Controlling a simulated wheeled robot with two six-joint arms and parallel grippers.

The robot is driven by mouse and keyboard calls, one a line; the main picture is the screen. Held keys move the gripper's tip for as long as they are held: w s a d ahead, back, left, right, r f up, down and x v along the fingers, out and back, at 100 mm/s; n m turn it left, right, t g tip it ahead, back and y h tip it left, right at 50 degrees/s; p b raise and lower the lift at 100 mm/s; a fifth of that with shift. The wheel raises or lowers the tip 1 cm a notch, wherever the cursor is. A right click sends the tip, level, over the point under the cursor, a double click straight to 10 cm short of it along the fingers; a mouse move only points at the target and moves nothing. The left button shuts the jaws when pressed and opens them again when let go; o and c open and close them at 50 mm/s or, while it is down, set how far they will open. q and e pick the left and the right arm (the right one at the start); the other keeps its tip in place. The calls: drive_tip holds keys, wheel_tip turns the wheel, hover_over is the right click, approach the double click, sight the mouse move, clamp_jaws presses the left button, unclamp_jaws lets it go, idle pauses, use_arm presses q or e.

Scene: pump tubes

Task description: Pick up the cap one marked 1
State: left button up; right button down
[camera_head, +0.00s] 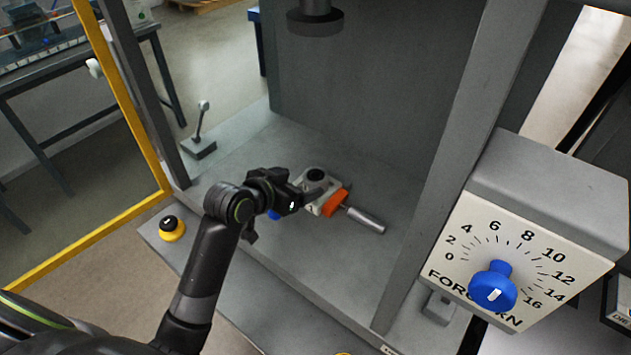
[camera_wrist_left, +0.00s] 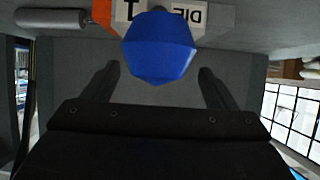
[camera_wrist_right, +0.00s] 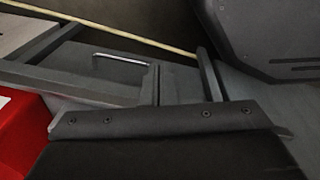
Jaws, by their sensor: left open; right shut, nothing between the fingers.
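A blue faceted cap (camera_wrist_left: 160,48) shows large in the left wrist view, ahead of my left gripper (camera_wrist_left: 152,82) and roughly centred between its two spread fingers. Behind it is a white block with a black 1 and the word DIE (camera_wrist_left: 195,14). In the head view only a bit of the blue cap (camera_head: 274,215) shows below my left gripper, which hides the rest. The left fingers are open and appear not to touch the cap. My right gripper (camera_wrist_right: 180,72) is shut and empty in the right wrist view, out of the head view.
A die block (camera_head: 315,175) with an orange part (camera_head: 334,203) and a metal handle (camera_head: 366,220) stands on the grey press bed. A ram (camera_head: 315,20) hangs above. A lever (camera_head: 200,135), a yellow-black button (camera_head: 171,228) and a force dial (camera_head: 493,286) stand around it.

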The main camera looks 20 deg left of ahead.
sight(310, 180)
use_arm(q)
drive_tip(key=x, duration=0.4)
drive_tip(key=shift+s+d+r+p, duration=0.1)
drive_tip(key=shift+d+r+p, duration=0.05)
drive_tip(key=shift+d+p, duration=0.2)
drive_tip(key=shift+w+d+f, duration=0.15)
drive_tip(key=shift+w+f, duration=0.15)
drive_tip(key=shift+w, duration=0.2)
drive_tip(key=c, duration=1.2)
drive_tip(key=shift+c, duration=0.8)
drive_tip(key=shift+r, duration=0.1)
